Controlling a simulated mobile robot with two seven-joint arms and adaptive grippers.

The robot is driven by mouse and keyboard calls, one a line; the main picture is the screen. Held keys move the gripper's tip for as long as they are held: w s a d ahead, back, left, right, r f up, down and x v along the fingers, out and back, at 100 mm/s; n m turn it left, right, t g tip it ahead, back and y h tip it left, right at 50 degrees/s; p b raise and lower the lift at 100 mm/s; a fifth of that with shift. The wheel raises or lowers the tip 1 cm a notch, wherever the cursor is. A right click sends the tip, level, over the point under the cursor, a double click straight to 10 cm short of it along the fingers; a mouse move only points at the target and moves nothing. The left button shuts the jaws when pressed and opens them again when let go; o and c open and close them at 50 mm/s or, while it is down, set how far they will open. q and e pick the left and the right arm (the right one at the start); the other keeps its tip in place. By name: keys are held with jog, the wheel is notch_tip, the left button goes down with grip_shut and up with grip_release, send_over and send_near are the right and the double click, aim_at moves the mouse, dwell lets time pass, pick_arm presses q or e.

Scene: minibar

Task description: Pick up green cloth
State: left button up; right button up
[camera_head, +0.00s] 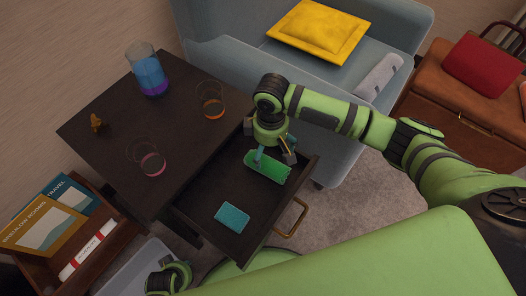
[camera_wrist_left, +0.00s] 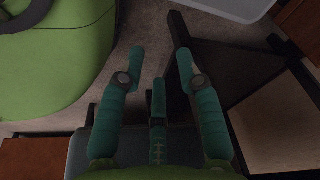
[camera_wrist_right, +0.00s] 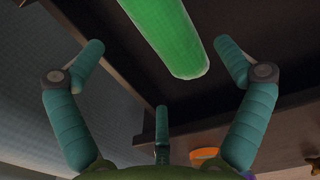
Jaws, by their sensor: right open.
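The green cloth (camera_head: 267,166) is a rolled bright green cylinder lying in the open drawer. In the right wrist view the cloth (camera_wrist_right: 168,35) lies ahead of and between the spread fingers. My right gripper (camera_head: 272,156) is above the cloth in the head view, and its tips are partly hidden there. It is open and empty in the right wrist view (camera_wrist_right: 161,52), with a gap to the cloth. My left gripper (camera_wrist_left: 164,58) is open and empty over the floor beside dark furniture legs. In the head view only part of my left arm shows at the bottom.
The dark drawer (camera_head: 189,203) also holds a teal box (camera_head: 232,217). On the tabletop (camera_head: 110,130) are a blue and purple glass (camera_head: 151,75), two tumblers and a small orange figure. A grey sofa (camera_head: 222,60) stands behind. Books (camera_head: 45,225) sit at left.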

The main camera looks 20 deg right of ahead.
aim_at(270, 160)
jog(key=shift+s+f+b, duration=0.15)
jog(key=shift+s+f, duration=0.05)
jog(key=shift+f, duration=0.3)
jog(key=shift+s+f+b, duration=0.15)
jog(key=shift+f, duration=0.3)
notch_tip(270, 160, down, 4)
jog(key=shift+r+b, duration=0.25)
jog(key=shift+b, duration=0.4)
jog(key=shift+f, duration=0.45)
pick_arm(q)
jog(key=r, duration=0.3)
jog(key=shift+w+d+r, duration=0.15)
jog(key=shift+w+r, duration=0.1)
jog(key=shift+r, duration=0.05)
pick_arm(e)
jog(key=c, duration=1.3)
